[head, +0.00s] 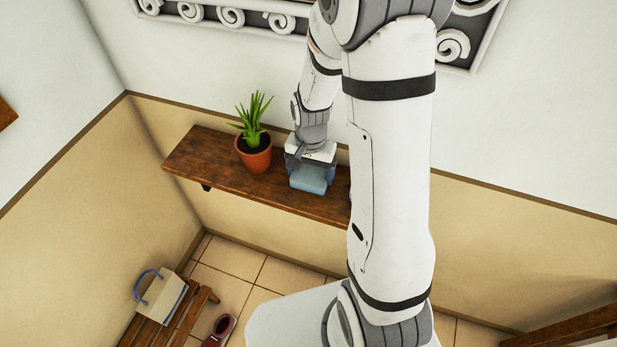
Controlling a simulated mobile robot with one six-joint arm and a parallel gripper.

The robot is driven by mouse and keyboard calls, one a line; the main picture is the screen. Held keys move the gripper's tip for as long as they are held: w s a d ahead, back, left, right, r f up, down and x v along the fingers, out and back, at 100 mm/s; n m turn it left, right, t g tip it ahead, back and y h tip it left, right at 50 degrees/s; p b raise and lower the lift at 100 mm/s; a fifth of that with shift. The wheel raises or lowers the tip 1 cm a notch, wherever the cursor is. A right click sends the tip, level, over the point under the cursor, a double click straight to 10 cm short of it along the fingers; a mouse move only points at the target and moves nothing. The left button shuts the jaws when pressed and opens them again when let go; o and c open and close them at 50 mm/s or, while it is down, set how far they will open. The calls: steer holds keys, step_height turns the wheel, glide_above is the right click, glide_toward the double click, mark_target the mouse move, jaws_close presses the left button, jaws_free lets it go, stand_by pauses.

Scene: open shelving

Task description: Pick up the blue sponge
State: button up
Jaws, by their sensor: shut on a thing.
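The blue sponge (311,181) is at the wooden wall shelf (213,178), to the right of a potted plant. My gripper (310,165) reaches down from above and is shut on the sponge. The sponge's upper part is hidden by the gripper, and its front face shows below it. I cannot tell whether the sponge rests on the shelf or is slightly lifted.
The potted plant (254,155) in a terracotta pot stands close to the left of my gripper. My arm hides the shelf's right part. Below are a wooden bench (161,332) with a bag (160,297), and a dark red shoe (219,331) on the tiled floor.

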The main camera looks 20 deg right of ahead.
mark_target(310, 175)
steer(key=shift+c, duration=0.8)
steer(key=shift+s+a+r+b, duration=0.1)
steer(key=shift+a+r+b, duration=0.05)
steer(key=shift+r+b, duration=0.35)
step_height(310, 175, up, 6)
steer(key=shift+f+b, duration=0.1)
steer(key=shift+b, duration=0.4)
steer(key=s+a+b, duration=0.4)
steer(key=s+a, duration=0.7)
steer(key=s, duration=0.5)
steer(key=shift+a, duration=0.25)
steer(key=o, duration=0.4)
steer(key=shift+c, duration=1.3)
steer(key=shift+w, duration=0.1)
